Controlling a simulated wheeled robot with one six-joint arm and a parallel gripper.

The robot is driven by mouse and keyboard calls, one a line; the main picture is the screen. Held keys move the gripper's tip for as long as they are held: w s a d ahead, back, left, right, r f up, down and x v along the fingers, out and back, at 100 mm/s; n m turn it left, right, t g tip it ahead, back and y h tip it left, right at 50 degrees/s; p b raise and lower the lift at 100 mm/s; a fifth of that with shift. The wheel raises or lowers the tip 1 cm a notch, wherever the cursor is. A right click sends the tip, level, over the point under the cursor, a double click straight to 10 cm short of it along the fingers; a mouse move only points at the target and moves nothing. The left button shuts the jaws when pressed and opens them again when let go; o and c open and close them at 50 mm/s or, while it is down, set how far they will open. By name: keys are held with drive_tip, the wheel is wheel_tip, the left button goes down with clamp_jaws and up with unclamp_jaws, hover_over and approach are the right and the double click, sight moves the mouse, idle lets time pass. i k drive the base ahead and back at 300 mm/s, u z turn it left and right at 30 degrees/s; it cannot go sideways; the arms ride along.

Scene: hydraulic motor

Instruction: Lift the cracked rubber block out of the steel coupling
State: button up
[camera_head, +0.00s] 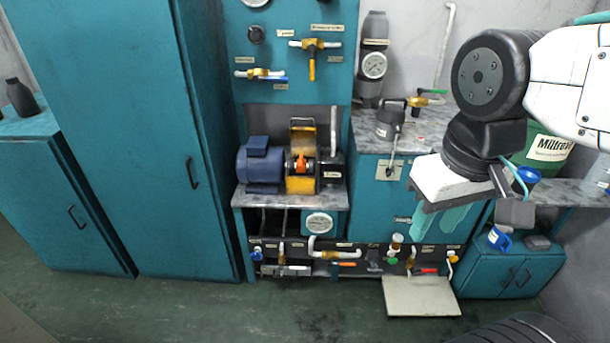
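The coupling (292,170) sits between the blue motor (260,165) and a black unit (332,168) on a small marble-topped bench. A yellow guard (301,186) stands around it, with its arched top raised. A small orange piece (301,161), likely the rubber block, shows in the coupling; any crack is too small to see. My gripper (474,212) hangs from my arm at the right, well away from the coupling and in front of the right cabinet. It points down and away from me, and its fingertips are not clear enough to tell open from shut. I see nothing held in it.
Tall teal cabinets stand at the left. A panel with valves and a gauge rises behind the bench. A grey pump (390,122) stands on the right counter. A pale flap (421,296) juts out low at the front. The floor before the bench is clear.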

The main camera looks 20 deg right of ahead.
sight(301, 163)
drive_tip(key=z, duration=0.15)
drive_tip(key=i, duration=1.2)
drive_tip(key=u, duration=0.7)
